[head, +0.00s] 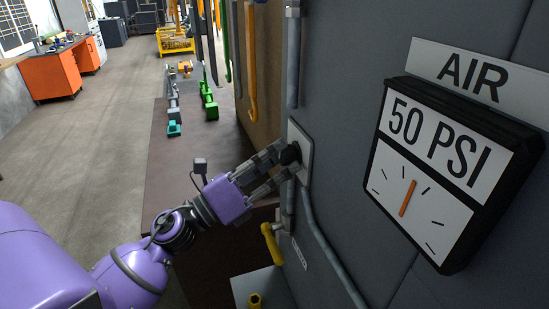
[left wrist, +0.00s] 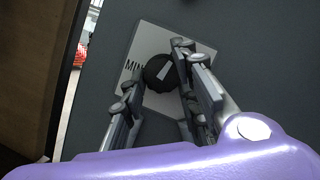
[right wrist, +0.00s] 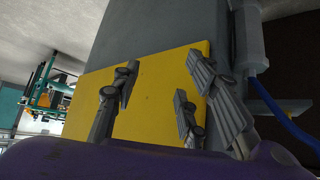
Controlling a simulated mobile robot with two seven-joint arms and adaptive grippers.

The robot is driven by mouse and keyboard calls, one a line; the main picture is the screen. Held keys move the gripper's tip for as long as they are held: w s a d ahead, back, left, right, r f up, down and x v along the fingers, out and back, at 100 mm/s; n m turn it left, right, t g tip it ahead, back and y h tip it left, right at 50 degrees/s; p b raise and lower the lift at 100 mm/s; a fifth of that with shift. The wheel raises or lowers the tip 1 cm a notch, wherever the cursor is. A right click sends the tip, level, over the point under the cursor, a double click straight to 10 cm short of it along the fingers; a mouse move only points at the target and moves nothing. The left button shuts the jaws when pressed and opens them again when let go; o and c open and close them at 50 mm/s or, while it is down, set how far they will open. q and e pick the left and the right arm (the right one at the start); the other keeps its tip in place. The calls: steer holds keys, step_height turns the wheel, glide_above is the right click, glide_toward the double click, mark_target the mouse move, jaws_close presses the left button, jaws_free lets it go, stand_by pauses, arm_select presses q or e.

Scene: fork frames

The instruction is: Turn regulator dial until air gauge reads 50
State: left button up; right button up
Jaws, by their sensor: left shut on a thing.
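The regulator dial (head: 290,154) is a black round knob on a white plate (head: 304,140) on the grey wall. My left gripper (head: 282,161) reaches it from the left, with its fingers around the knob. In the left wrist view the dial (left wrist: 159,74) has a white pointer tilted up and right, and "MIN" shows on the plate at its left. The air gauge (head: 446,165) hangs at the right, below an AIR sign (head: 475,75). It reads "50 PSI" and its orange needle points nearly upright, leaning slightly right. My right gripper (right wrist: 160,95) is open and empty before a yellow panel (right wrist: 155,70).
Grey pipes (head: 330,245) run down the wall near the dial. A yellow-handled valve (head: 271,243) sits below it. A brown table (head: 190,150) with green and grey parts stands left of the wall. An orange cabinet (head: 55,75) stands far back; the floor between is clear.

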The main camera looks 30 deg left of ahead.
arm_select(q)
steer(key=shift+a+f, duration=0.15)
steer(key=o, duration=1)
steer(key=shift+w+a, duration=0.1)
arm_select(e)
steer(key=shift+s+f, duration=0.4)
steer(key=shift+s, duration=0.05)
steer(key=shift+d, duration=0.2)
arm_select(q)
steer(key=v, duration=1.2)
arm_select(e)
steer(key=shift+w+a+r, duration=0.1)
